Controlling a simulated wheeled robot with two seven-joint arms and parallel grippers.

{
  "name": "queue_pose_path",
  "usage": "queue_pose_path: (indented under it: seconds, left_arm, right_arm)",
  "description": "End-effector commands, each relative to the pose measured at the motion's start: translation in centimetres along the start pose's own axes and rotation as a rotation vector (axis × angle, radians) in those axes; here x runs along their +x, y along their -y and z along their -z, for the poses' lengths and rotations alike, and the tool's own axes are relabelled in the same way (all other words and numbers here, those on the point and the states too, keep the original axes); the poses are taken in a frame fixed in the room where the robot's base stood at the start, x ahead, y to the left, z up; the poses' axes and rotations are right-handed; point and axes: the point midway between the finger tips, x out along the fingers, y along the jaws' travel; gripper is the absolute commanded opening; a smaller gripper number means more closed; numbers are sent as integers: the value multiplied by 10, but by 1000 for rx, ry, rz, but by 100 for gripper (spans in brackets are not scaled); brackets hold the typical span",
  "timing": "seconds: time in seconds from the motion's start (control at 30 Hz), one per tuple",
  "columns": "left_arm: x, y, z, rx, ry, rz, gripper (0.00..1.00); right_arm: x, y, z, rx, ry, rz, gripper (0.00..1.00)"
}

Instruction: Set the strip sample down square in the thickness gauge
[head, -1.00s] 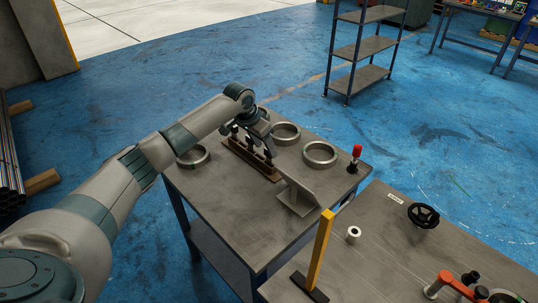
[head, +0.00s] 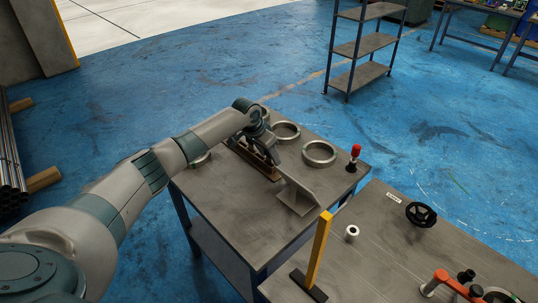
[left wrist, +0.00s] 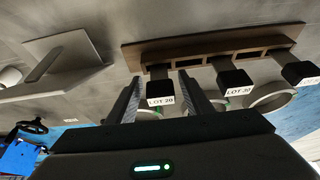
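A brown slotted rack (head: 241,152) stands on the left table; in the left wrist view the rack (left wrist: 215,42) holds several dark blocks on grey stems, with white lot tags. My right gripper is out of view.
Metal rings (head: 319,153) lie behind the rack. A red-topped clamp (head: 355,156) stands at the table's right corner.

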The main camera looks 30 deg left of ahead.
Motion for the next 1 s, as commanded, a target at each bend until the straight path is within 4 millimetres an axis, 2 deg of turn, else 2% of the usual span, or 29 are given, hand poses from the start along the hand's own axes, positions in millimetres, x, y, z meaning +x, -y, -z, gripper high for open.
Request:
queue_pose_path:
  seconds: [0.03,0.13,0.17,0.57,0.77,0.87,1.0]
  left_arm:
    - [0,0,0,0,0,0,32]
    - [0,0,0,0,0,0,9]
    - [0,0,0,0,0,0,6]
    - [-4,0,3,0,-3,0,6]
    - [-21,1,9,0,-4,1,6]
    - [-36,1,16,1,-6,1,6]
    - [-47,-26,28,5,-4,-3,6]
  right_arm:
    - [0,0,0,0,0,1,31]
    - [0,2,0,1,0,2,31]
    - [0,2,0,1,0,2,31]
    - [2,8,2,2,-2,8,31]
    - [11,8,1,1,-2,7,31]
    - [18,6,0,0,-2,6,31]
    - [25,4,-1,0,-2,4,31]
